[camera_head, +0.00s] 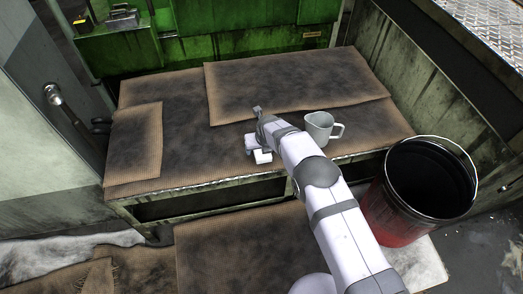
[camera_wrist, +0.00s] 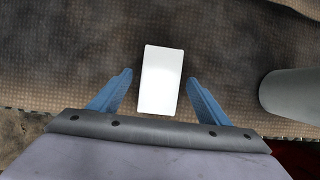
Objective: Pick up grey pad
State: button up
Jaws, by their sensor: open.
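The pad (camera_wrist: 162,92) looks like a pale, almost white rectangular block in the wrist view. It lies on the brown matted bench top with its long side running away from me. My gripper (camera_wrist: 160,76) is open, with one blue finger on each side of the pad and a gap at both sides. The fingers do not touch it. In the head view my gripper (camera_head: 259,150) hangs low over the front of the bench, left of the mug. White pieces show there, but I cannot tell whether any is the pad.
A grey mug (camera_head: 319,129) stands close to the right of my gripper; its side also shows in the wrist view (camera_wrist: 291,95). A black and red bucket (camera_head: 398,218) stands at the front right. A mat sheet (camera_head: 290,82) lies at the back.

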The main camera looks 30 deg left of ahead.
jog(key=c, duration=1.2)
jog(key=shift+r, duration=0.1)
notch_tip(320, 180, up, 8)
jog(key=p, duration=0.4)
jog(key=r+p, duration=0.2)
jog(key=p, duration=0.1)
jog(key=shift+p, duration=0.35)
jog(key=shift+f, duration=0.1)
